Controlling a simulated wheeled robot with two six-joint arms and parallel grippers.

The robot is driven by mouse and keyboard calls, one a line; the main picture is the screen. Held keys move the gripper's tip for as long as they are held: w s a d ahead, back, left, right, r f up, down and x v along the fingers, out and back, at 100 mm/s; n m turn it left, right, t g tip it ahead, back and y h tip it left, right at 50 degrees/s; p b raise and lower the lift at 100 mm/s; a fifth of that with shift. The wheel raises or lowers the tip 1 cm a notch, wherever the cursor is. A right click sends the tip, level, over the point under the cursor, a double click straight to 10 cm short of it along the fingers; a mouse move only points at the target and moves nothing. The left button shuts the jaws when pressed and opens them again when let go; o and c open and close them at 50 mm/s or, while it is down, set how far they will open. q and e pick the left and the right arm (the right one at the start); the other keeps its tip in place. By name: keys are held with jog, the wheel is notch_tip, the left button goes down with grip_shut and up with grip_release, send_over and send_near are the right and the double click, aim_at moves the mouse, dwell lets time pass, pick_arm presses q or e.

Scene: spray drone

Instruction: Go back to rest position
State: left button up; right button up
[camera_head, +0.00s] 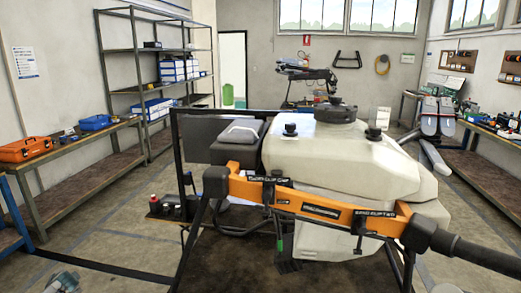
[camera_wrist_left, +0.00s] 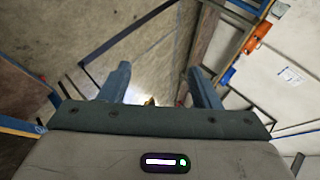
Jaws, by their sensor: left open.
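My left gripper (camera_wrist_left: 158,68) shows in the left wrist view with its two blue-grey fingers spread apart and nothing between them. Beyond the fingers are the floor and the side of a bench, seen at a tilt. In the head view, a small grey-teal part at the bottom left edge (camera_head: 62,282) may belong to my left arm, but too little shows to be sure. My right gripper is in neither view. The spray drone, with a large white tank (camera_head: 335,160) and an orange frame bar (camera_head: 310,203), stands in front of me, apart from my left gripper.
A workbench (camera_head: 85,135) at the left holds an orange toolbox (camera_head: 27,149) and a blue case (camera_head: 96,122). Metal shelving (camera_head: 140,60) stands behind it. Another bench (camera_head: 490,135) runs along the right wall. Open floor (camera_head: 110,215) lies left of the drone.

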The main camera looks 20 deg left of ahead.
pick_arm(q)
jog(key=s+a+f+m+g, duration=0.15)
jog(key=s+f, duration=0.25)
jog(key=s, duration=0.6)
jog(key=s+a+f+m+t, duration=0.15)
jog(key=s+f, duration=0.25)
jog(key=s, duration=0.7)
jog(key=s+d+f+n+g+h, duration=0.15)
jog(key=s+d+f, duration=0.25)
jog(key=d+f, duration=1.05)
jog(key=s+d+f+g+h, duration=0.1)
jog(key=s+d+f+h, duration=0.25)
jog(key=d+f, duration=1.1)
jog(key=s+d+f+n+h, duration=0.1)
jog(key=d+f, duration=0.1)
jog(key=d, duration=1.1)
jog(key=s+d+f+h, duration=0.1)
jog(key=d+f+h, duration=0.1)
jog(key=d, duration=1)
jog(key=s+d+f+n+h, duration=0.1)
jog(key=d+f, duration=0.1)
jog(key=d, duration=1.1)
notch_tip(320, 180, down, 7)
jog(key=a+b, duration=0.1)
jog(key=b, duration=0.6)
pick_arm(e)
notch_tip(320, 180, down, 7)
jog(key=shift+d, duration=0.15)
